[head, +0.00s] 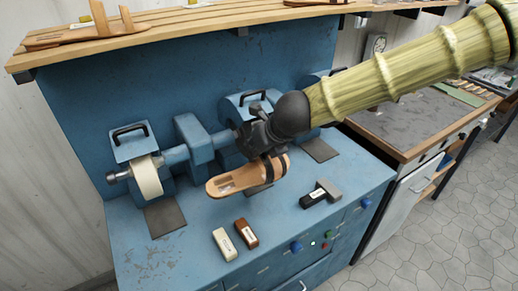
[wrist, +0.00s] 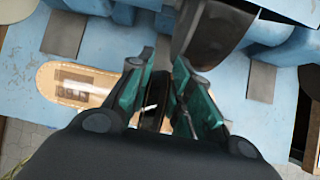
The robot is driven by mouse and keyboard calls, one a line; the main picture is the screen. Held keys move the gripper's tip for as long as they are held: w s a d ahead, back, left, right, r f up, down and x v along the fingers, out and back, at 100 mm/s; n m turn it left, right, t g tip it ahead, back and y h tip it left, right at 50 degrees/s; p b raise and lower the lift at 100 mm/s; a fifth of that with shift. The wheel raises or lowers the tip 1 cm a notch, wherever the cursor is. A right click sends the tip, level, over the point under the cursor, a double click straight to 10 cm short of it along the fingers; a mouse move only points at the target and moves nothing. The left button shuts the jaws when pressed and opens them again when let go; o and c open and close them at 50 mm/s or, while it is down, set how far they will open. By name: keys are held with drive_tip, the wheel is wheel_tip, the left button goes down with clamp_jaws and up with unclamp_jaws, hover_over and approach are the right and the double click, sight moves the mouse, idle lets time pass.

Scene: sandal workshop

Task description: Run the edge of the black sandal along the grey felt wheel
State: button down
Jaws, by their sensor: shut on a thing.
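The sandal (head: 222,185) has a tan footbed with a dark strap. It hangs above the blue bench, toe end pointing left. My gripper (head: 270,160) is shut on its strap area. In the wrist view my fingers (wrist: 162,105) close around the dark strap, and the tan footbed (wrist: 75,84) sticks out to the left. A grey rounded form (wrist: 228,22), probably the felt wheel, stands just beyond the fingers in the wrist view. My gripper hides that wheel in the head view. I cannot tell whether the sandal touches it.
A cream wheel (head: 148,178) stands on the left of the blue machine (head: 90,110). A cream block (head: 224,244), a brown block (head: 246,232) and a dark grey tool (head: 320,194) lie on the bench front. A wooden shelf (head: 180,27) runs above.

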drive_tip(key=shift+s+a, duration=0.1)
drive_tip(key=shift+a, duration=0.1)
drive_tip(key=shift+s+a, duration=0.2)
drive_tip(key=shift+a, duration=0.05)
drive_tip(key=shift+s+a, duration=0.15)
drive_tip(key=shift+s, duration=0.05)
drive_tip(key=shift+w+a+r, duration=0.1)
drive_tip(key=shift+w+a, duration=0.15)
drive_tip(key=shift+w, duration=0.15)
idle(2.2)
drive_tip(key=shift+s+a+r, duration=0.15)
drive_tip(key=shift+s+a, duration=0.4)
drive_tip(key=shift+a, duration=0.2)
idle(0.8)
drive_tip(key=shift+s+a+b, duration=0.35)
drive_tip(key=shift+s+a, duration=0.2)
drive_tip(key=shift+a, duration=0.1)
idle(0.6)
drive_tip(key=shift+w+a, duration=0.15)
drive_tip(key=shift+w, duration=0.1)
idle(1.7)
